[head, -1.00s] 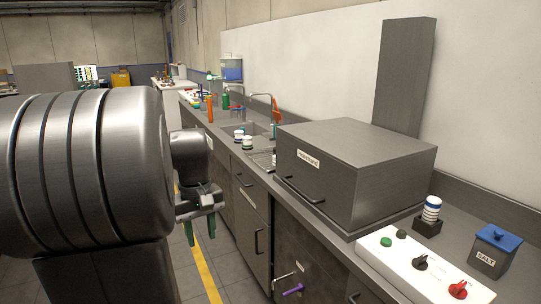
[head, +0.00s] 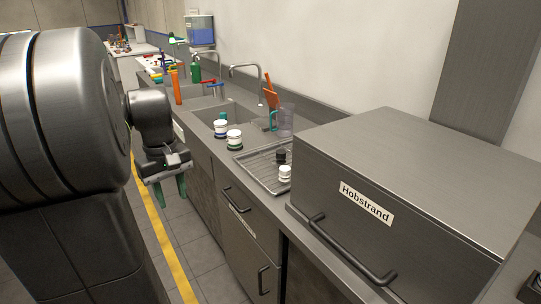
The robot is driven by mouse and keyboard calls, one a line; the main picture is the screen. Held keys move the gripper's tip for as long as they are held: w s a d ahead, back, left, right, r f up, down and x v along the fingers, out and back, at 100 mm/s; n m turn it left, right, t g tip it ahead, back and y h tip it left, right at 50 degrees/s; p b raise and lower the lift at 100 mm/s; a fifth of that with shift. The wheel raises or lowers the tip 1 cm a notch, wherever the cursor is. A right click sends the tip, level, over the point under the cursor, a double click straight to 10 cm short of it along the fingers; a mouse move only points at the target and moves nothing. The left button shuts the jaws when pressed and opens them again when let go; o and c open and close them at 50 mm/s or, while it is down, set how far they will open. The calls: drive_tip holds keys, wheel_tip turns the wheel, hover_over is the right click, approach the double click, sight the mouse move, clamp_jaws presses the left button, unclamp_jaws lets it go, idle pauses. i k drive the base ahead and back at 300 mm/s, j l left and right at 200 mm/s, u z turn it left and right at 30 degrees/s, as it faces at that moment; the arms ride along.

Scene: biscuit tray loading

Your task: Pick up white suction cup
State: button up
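A small white cup-shaped piece (head: 285,174), which looks like the white suction cup, stands on the metal drainer tray (head: 250,168) on the counter, close to the left side of the Hobstrand box. A similar black piece (head: 281,157) stands just behind it. My gripper (head: 171,193) hangs in front of the counter at the left, over the floor, with its green fingers pointing down. The fingers are apart with nothing visible between them. My gripper is well to the left of the white piece and not touching it.
The large grey Hobstrand box (head: 400,190) fills the right of the counter. Two white-lidded jars (head: 234,139) stand left of the tray. A clear jug (head: 286,122) stands behind it. Taps and sinks lie farther back. The floor beside the yellow line (head: 165,245) is clear.

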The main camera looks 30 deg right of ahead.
sight(284, 174)
drive_tip(key=i+l+z, duration=0.1)
drive_tip(key=i+z, duration=0.2)
drive_tip(key=i, duration=0.35)
drive_tip(key=i+z, duration=0.3)
drive_tip(key=i, duration=0.35)
drive_tip(key=z, duration=1.25)
